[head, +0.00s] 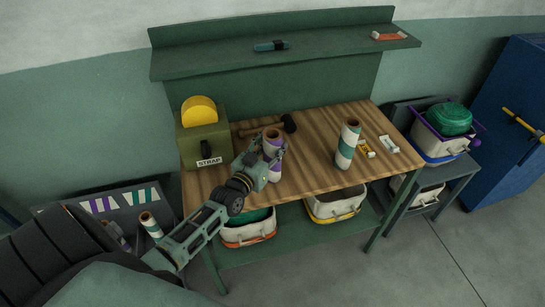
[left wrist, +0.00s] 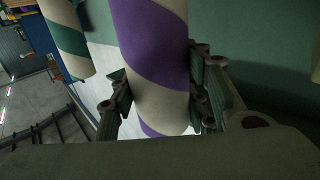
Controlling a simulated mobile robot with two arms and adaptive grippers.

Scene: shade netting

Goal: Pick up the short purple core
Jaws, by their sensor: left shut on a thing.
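The purple core (head: 274,172), white with spiral purple stripes, is upright at the middle of the wooden bench (head: 310,172). My left gripper (head: 262,160) is shut on it. In the left wrist view the core (left wrist: 152,45) stands between the two fingers of the gripper (left wrist: 160,98), one on each side, and its lower end shows. I cannot tell whether that end touches the bench. My right gripper is not in view.
A mallet (head: 268,126) and a green strap box (head: 205,138) are behind and left. More cores (head: 150,225) sit at lower left. A shelf (head: 290,54) overhangs the back.

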